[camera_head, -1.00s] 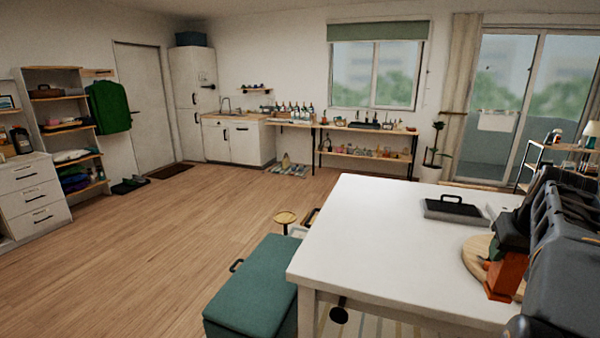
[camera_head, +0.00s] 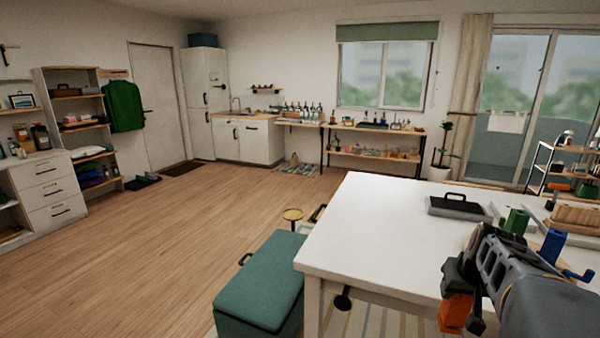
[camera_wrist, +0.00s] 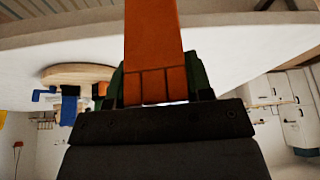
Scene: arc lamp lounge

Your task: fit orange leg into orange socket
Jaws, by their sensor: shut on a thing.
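The orange leg (camera_head: 455,312) is in my gripper (camera_head: 458,290), near the front right of the white table in the head view. In the wrist view it is a long orange bar (camera_wrist: 152,45) running up out of frame, between the dark green fingers of my gripper (camera_wrist: 157,88). My gripper is shut on it. A small orange patch (camera_wrist: 101,90) shows left of the fingers in the wrist view, beside a blue piece (camera_wrist: 70,104). I cannot tell whether that patch is the orange socket. No socket shows clearly in the head view, where my arm covers part of the table.
A green post (camera_head: 517,221), a blue post (camera_head: 552,246) and a bent blue piece (camera_head: 578,275) stand beyond my arm. A black-handled case (camera_head: 459,207) lies on the white table (camera_head: 370,230). A teal bench (camera_head: 262,285) stands left of the table.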

